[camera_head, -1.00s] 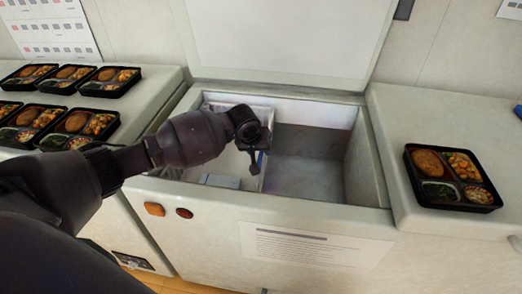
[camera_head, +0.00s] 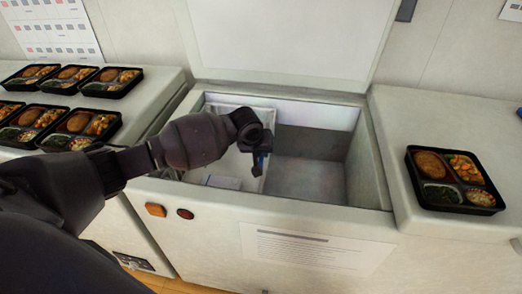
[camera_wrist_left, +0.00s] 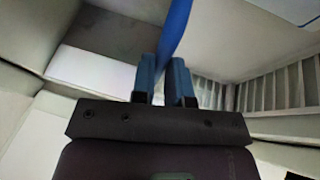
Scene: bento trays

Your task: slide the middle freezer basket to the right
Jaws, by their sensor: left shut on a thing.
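A pale freezer basket (camera_head: 229,165) hangs in the left part of the open chest freezer. Its slatted side (camera_wrist_left: 275,88) shows in the left wrist view. My left gripper (camera_head: 261,164) is at the basket's right side, inside the freezer opening. In the left wrist view its two fingers (camera_wrist_left: 164,72) are shut on a blue strip (camera_wrist_left: 174,28), which looks like part of the basket's edge or handle. My arm hides part of the basket. My right gripper is not in view.
The freezer's right part (camera_head: 305,178) is empty, with its floor and walls bare. The lid (camera_head: 285,40) stands open behind. One bento tray (camera_head: 455,208) sits on the right counter, and several more (camera_head: 110,80) sit on the left counter.

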